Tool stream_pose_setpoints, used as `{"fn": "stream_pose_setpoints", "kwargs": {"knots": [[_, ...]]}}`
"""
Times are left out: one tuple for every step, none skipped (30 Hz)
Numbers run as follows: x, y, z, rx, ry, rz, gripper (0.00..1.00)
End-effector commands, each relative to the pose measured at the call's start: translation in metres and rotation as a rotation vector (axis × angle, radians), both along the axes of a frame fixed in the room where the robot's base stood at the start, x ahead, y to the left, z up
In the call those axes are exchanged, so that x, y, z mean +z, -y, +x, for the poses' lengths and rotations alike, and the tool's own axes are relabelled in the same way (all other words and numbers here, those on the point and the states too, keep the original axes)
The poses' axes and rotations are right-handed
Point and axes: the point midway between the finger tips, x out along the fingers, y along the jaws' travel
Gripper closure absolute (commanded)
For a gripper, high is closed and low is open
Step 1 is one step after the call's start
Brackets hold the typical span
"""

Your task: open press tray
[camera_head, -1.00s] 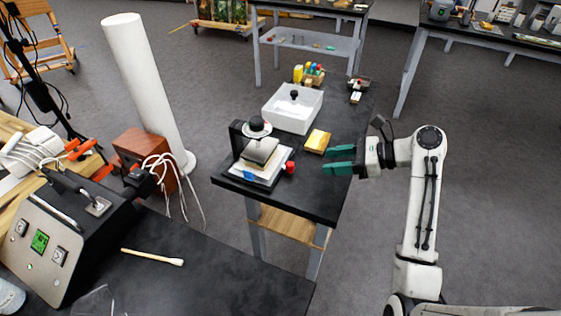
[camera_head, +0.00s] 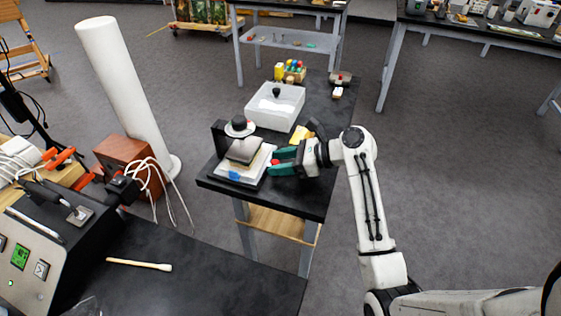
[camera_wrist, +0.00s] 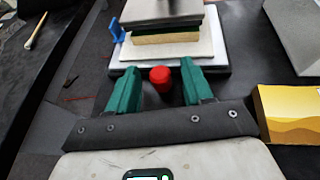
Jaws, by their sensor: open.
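The press (camera_head: 242,150) stands on the black table, with a black upright at the back and a dark knob on top. Its white base tray (camera_head: 240,177) has a blue tab at the front left corner, which also shows in the wrist view (camera_wrist: 117,30). In the wrist view a grey plate (camera_wrist: 165,12) lies above a tan block (camera_wrist: 165,35). A red knob (camera_wrist: 160,79) sticks out from the tray's near side. My gripper (camera_wrist: 154,85) has green fingers, open, one on each side of the red knob with gaps.
A gold-yellow block (camera_wrist: 292,115) lies right of my gripper, close to it. A white bin (camera_head: 274,108) stands behind the press. A nearer black bench (camera_head: 190,270) holds a swab and a control box. Grey floor is open on the right.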

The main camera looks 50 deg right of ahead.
Motion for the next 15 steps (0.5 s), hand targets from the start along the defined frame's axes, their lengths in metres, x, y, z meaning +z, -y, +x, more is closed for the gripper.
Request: {"fn": "stream_pose_setpoints", "kwargs": {"knots": [[0.0001, 0.0001, 0.0001, 0.000, 0.000, 0.000, 0.49], [0.0000, 0.0001, 0.0000, 0.000, 0.000, 0.000, 0.49], [0.0000, 0.0000, -0.0001, 0.000, 0.000, 0.000, 0.49], [0.0001, 0.0001, -0.0002, 0.000, 0.000, 0.000, 0.49], [0.0001, 0.0001, -0.0002, 0.000, 0.000, 0.000, 0.52], [0.0001, 0.0002, -0.0002, 0.000, 0.000, 0.000, 0.56], [0.0000, 0.0002, -0.0003, 0.000, 0.000, 0.000, 0.59], [0.0001, 0.0003, -0.0003, 0.000, 0.000, 0.000, 0.62], [0.0001, 0.0002, -0.0004, 0.000, 0.000, 0.000, 0.66], [0.0001, 0.0002, -0.0004, 0.000, 0.000, 0.000, 0.69], [0.0001, 0.0003, -0.0004, 0.000, 0.000, 0.000, 0.72], [0.0001, 0.0002, -0.0004, 0.000, 0.000, 0.000, 0.75], [0.0001, 0.0002, -0.0004, 0.000, 0.000, 0.000, 0.78], [0.0001, 0.0002, -0.0004, 0.000, 0.000, 0.000, 0.81], [0.0000, 0.0003, -0.0005, 0.000, 0.000, 0.000, 0.85]]}}
